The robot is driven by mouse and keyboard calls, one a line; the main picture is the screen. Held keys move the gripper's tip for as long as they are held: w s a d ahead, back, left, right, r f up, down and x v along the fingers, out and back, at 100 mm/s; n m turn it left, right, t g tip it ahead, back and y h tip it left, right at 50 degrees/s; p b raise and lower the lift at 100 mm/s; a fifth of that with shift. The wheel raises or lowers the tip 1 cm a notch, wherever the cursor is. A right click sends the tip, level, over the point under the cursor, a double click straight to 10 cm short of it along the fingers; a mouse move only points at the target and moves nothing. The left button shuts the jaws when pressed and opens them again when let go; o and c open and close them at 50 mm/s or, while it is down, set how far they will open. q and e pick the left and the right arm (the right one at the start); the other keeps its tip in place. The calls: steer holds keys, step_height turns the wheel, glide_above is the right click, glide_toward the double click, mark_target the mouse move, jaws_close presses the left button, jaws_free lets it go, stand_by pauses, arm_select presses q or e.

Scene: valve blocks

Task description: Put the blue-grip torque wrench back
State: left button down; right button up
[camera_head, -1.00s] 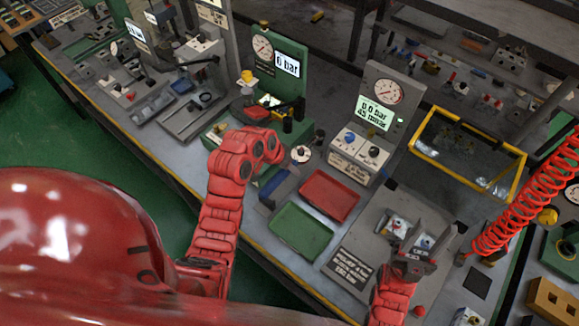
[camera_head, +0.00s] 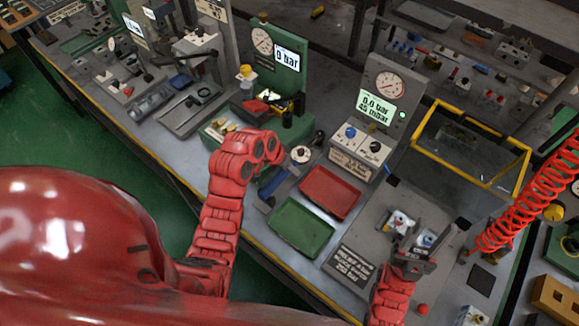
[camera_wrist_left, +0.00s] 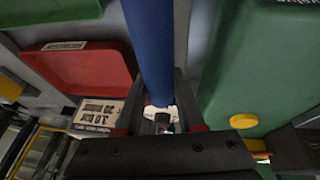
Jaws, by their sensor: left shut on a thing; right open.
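The blue grip of the torque wrench (camera_wrist_left: 150,45) runs between the jaws of my left gripper (camera_wrist_left: 158,118) in the left wrist view. The gripper is shut on it; a pale collar and dark end show at the jaws. In the head view my left gripper (camera_head: 268,150) is over the bench beside the green gauge stand (camera_head: 285,75), its jaws mostly hidden by its own wrist. A blue strip (camera_head: 274,182) shows just below it, probably the grip. My right gripper (camera_head: 425,243) is open, above the grey plate by a small valve block (camera_head: 400,222).
A red tray (camera_head: 330,192) and a green tray (camera_head: 302,228) lie right of my left gripper. A grey gauge stand (camera_head: 385,90) and a yellow-rimmed case (camera_head: 465,150) stand behind. A red coiled hose (camera_head: 530,200) hangs at right.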

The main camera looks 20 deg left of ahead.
arm_select(q)
steer(key=shift+f, duration=0.45)
steer(key=shift+c, duration=2.2)
jaws_free()
steer(key=b+v, duration=0.1)
steer(key=v, duration=0.1)
steer(key=shift+s+a+r+b, duration=0.1)
steer(key=shift+a+r+b, duration=0.1)
steer(key=shift+r+b, duration=0.1)
steer(key=p+v, duration=0.6)
steer(key=v, duration=0.8)
steer(key=shift+s+r, duration=0.2)
steer(key=shift+r, duration=0.15)
